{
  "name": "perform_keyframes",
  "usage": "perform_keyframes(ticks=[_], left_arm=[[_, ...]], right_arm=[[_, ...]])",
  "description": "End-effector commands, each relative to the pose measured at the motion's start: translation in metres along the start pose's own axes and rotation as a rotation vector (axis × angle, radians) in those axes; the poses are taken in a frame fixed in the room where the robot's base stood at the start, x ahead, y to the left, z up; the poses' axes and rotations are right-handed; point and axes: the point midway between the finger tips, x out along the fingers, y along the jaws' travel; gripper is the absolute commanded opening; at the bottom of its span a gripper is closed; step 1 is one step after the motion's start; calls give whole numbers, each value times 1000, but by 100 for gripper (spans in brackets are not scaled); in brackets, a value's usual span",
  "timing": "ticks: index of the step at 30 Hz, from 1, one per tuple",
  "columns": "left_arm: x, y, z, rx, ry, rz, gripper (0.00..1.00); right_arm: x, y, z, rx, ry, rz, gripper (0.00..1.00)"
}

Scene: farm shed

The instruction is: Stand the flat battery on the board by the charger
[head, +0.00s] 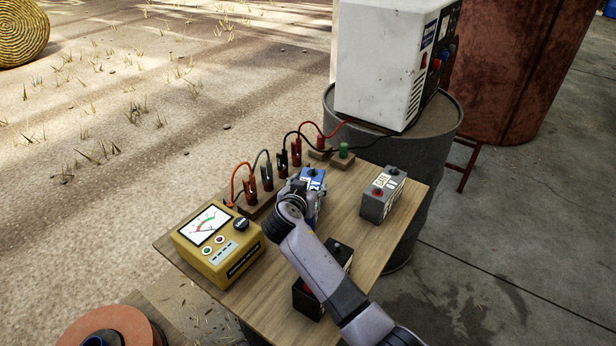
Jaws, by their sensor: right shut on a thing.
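My right gripper (300,192) is over the middle of the wooden board (405,235), shut on a blue battery (315,181) with a white label. The wrist hides much of this battery, so I cannot tell whether its base touches the board. A grey battery (381,196) with a red terminal stands at the board's right. A black battery (309,299) is partly hidden beneath my right arm. Which battery is flat cannot be told. A white box with knobs, seemingly the charger (378,65), sits beyond the board, with red and black leads beside it. My left gripper is out of view.
A yellow meter (222,262) stands at the board's left. The white box rests on a drum (440,120). Bare board shows around the grey battery.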

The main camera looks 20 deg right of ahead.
Motion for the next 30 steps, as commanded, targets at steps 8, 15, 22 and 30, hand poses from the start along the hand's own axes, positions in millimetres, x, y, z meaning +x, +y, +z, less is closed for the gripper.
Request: perform_keyframes(ticks=[8,15,22,30], left_arm=[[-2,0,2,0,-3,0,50],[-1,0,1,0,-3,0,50],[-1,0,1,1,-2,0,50],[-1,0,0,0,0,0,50]], right_arm=[[5,-2,5,5,20,-5,0],[7,0,15,0,2,0,59],[7,0,15,1,2,0,74],[6,0,14,1,3,0,74]])
